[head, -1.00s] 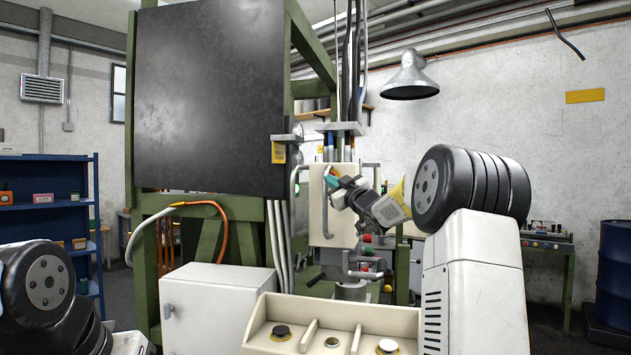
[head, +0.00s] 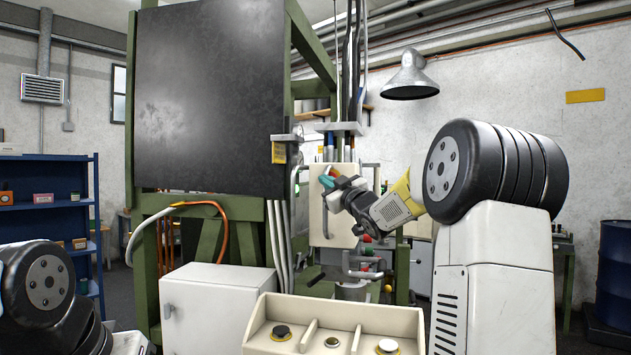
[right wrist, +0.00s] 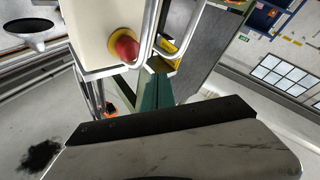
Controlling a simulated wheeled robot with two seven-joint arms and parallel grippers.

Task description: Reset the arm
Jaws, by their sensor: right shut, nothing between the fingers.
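My right gripper (head: 327,177) is in the middle of the head view, in front of the cream control box (head: 318,222) on the machine. Its teal fingers are closed together with nothing between them. In the right wrist view the teal fingers (right wrist: 155,90) point up toward a pale box and a metal bar, and a red knob (right wrist: 124,46) shows beside them. I cannot tell whether the fingers touch anything. My left arm shows only at the lower left of the head view, and its gripper is out of view.
A cream tray with buttons (head: 305,347) and a white cabinet (head: 215,300) stand in front. A green frame with a dark panel (head: 210,95) rises at the left. A blue drum (head: 614,270) stands at the far right, and a lamp (head: 410,80) hangs above.

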